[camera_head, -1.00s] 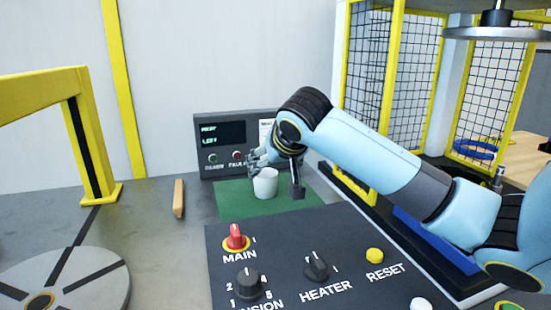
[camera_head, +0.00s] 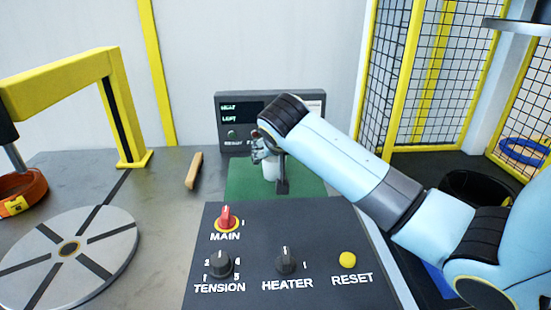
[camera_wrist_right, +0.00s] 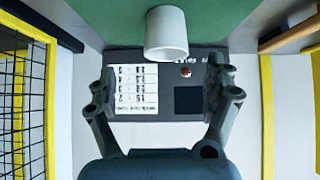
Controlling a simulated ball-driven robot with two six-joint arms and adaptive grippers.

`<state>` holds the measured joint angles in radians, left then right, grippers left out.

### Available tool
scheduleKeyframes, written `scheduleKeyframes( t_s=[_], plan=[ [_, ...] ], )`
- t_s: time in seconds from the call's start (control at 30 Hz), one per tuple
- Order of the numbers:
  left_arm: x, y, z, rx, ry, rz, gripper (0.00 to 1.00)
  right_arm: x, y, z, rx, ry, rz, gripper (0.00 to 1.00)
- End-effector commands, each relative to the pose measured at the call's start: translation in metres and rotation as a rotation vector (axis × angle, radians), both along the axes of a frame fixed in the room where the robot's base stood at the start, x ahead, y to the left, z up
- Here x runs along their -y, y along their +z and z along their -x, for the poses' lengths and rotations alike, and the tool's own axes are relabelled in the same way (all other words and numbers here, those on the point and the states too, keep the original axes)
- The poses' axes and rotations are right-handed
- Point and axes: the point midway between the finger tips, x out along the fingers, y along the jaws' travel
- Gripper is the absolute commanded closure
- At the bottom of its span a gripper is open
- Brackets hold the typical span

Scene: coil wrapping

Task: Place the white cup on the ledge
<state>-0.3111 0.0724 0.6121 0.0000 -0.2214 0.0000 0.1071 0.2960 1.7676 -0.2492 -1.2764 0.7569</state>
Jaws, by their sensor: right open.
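The white cup (camera_head: 270,171) stands upright on the green mat (camera_head: 240,182) behind the control panel in the head view, partly covered by my right gripper. In the right wrist view the cup (camera_wrist_right: 166,35) sits at the top of the picture, centred sideways between the two fingers but beyond their tips. My right gripper (camera_head: 262,148) is open and empty at the cup's upper part; its spread fingers show in the wrist view (camera_wrist_right: 165,78). Whether a finger touches the cup cannot be told. My left gripper is not in view. I cannot tell which surface is the ledge.
A dark panel (camera_head: 255,245) with knobs stands in front of the mat. A display box (camera_head: 235,110) stands behind it. A wooden bar (camera_head: 193,170), a grey disc (camera_head: 68,255) and a yellow frame (camera_head: 60,75) are at left. Yellow mesh fencing (camera_head: 440,80) stands at right.

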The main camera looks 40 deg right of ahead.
Motion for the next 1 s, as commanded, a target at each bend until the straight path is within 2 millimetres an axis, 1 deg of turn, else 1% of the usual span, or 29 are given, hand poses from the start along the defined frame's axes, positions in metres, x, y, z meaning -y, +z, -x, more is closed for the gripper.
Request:
scheduleKeyframes(
  t_s=[0.03,0.17,0.23,0.3,0.5,0.67,0.77,0.9,1.0],
  plan=[
    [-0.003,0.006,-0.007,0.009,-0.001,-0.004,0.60,-0.004,0.003,0.000,-0.003,-0.001,-0.009,0.15],
    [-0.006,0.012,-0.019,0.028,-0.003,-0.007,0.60,-0.010,0.006,-0.002,0.000,0.001,-0.023,0.15],
    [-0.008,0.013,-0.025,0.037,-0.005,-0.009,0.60,-0.009,0.005,-0.004,0.000,0.000,-0.024,0.15],
    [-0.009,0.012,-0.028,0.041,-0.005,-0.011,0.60,-0.005,-0.002,-0.009,-0.001,0.001,-0.024,0.15],
    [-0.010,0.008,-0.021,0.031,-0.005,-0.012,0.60,0.010,-0.026,-0.026,-0.001,0.001,-0.024,0.15],
    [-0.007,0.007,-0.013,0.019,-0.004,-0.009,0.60,0.016,-0.035,-0.033,0.001,0.001,-0.024,0.15],
    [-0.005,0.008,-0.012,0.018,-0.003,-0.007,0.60,0.022,-0.045,-0.037,-0.001,0.001,-0.024,0.15],
    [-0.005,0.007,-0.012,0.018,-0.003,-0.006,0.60,0.033,-0.063,-0.047,0.000,-0.001,-0.025,0.15],
    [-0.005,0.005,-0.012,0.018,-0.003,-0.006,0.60,0.037,-0.071,-0.052,0.000,0.001,-0.025,0.15]
  ],
)
